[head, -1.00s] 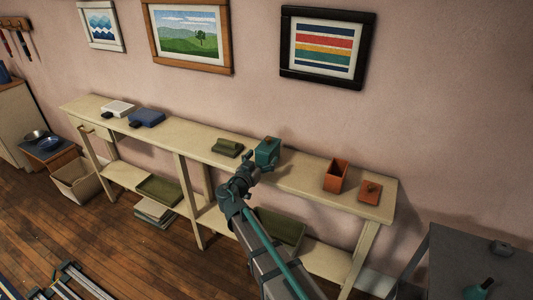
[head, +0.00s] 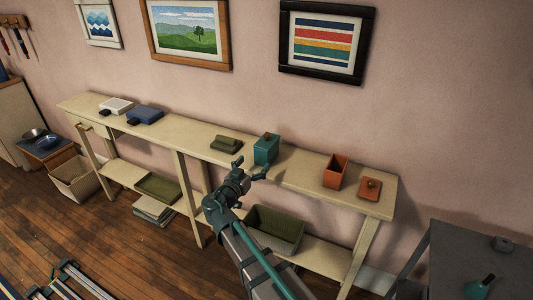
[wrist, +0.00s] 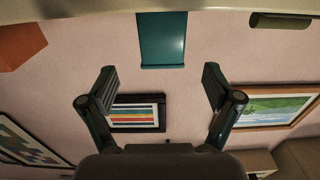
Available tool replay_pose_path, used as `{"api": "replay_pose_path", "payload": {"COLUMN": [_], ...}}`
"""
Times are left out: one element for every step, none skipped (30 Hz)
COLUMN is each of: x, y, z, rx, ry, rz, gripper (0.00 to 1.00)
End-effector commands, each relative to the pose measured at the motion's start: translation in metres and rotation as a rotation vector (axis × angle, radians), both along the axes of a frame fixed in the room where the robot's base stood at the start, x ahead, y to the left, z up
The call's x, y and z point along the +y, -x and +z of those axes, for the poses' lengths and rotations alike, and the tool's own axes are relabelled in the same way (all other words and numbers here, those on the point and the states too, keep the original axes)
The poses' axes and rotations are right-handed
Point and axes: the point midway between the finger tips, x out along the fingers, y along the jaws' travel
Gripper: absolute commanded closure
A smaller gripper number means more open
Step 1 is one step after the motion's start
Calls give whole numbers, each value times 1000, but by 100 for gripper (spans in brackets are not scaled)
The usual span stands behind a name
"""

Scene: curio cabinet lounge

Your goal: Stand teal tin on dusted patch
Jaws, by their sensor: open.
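The teal tin (head: 265,151) stands upright on the long cream console table (head: 300,172), between a low olive object and an open orange box. In the wrist view, which looks upside down, the tin (wrist: 163,40) is at top centre, beyond the gap between the two spread fingers (wrist: 160,92). I cannot make out a dusted patch on the table top.
The olive object (head: 226,144) is left of the tin. The orange box (head: 335,172) and a flat orange piece (head: 370,189) are to its right. A blue item (head: 146,115) lies far left. An olive bin (head: 275,231) sits on the lower shelf below my arm.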

Motion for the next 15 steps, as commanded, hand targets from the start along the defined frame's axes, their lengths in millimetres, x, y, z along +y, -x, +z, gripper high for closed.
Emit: {"api": "replay_pose_path", "payload": {"x": [1, 1, 2, 3, 4, 5, 7, 8, 10, 11, 13, 14, 15, 17, 18], "y": [0, -1, -1, -2, -2, -3, -4, -5, -6, -7, -7, -8, -9, -9, -10], "z": [0, -1, -1, -1, -1, -2, -2, -3, -3, -4, -4, -5, -5, -5, -5], "rx": [7, 14, 27, 39, 54, 77, 97, 119, 148, 171, 194, 223, 244, 264, 290], "ry": [17, 34, 66, 97, 134, 192, 242, 297, 374, 432, 491, 568, 622, 675, 743], "rz": [1, 2, 3, 5, 6, 9, 11, 13, 15, 17, 19, 22, 23, 25, 26], "gripper": [10, 10, 10, 10, 10, 10, 10, 10, 10, 10, 10, 10, 10, 10, 10]}}
